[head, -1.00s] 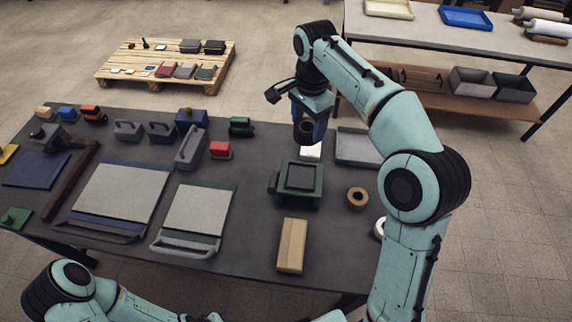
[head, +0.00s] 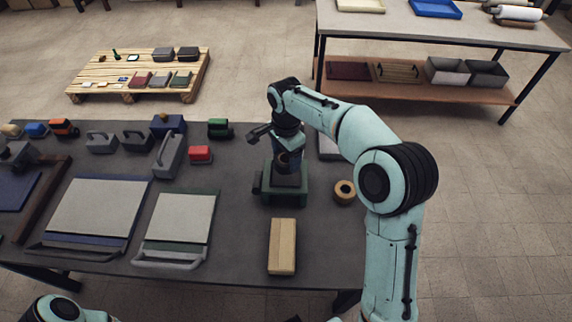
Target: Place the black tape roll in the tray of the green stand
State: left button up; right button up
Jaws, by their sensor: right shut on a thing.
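My right gripper (head: 288,155) is shut on the black tape roll (head: 291,161), which is dark and mostly hidden between the fingers. The gripper points down over the green stand (head: 299,195), a squat dark-green block on the table. The stand's tray is largely hidden behind the gripper and roll. I cannot tell whether the roll touches the tray. Only part of my left arm shows at the bottom left; its gripper is out of the frame.
A tan tape roll (head: 345,191) lies right of the stand, and a wooden block (head: 282,247) in front of it. A grey tray (head: 328,147) is partly hidden behind my right arm. Two grey-topped boards (head: 180,217) lie left. The dark table (head: 238,233) has bare room between.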

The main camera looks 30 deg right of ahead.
aim_at(286, 158)
pick_arm(q)
jog(key=shift+s+f, duration=0.1)
jog(key=shift+f, duration=0.2)
pick_arm(e)
jog(key=shift+f, duration=2.05)
jog(key=shift+f+b, duration=0.2)
jog(key=shift+b, duration=0.1)
jog(key=o, duration=1.1)
jog(key=shift+c, duration=0.2)
pick_arm(q)
jog(key=shift+f, duration=0.1)
pick_arm(e)
jog(key=shift+r, duration=0.1)
notch_tip(286, 158, up, 12)
jog(key=shift+r+p, duration=0.15)
jog(key=shift+p, duration=0.9)
pick_arm(q)
jog(key=shift+w+r, duration=0.35)
jog(key=shift+r, duration=0.3)
jog(key=shift+w+r, duration=0.35)
jog(key=shift+r, duration=0.25)
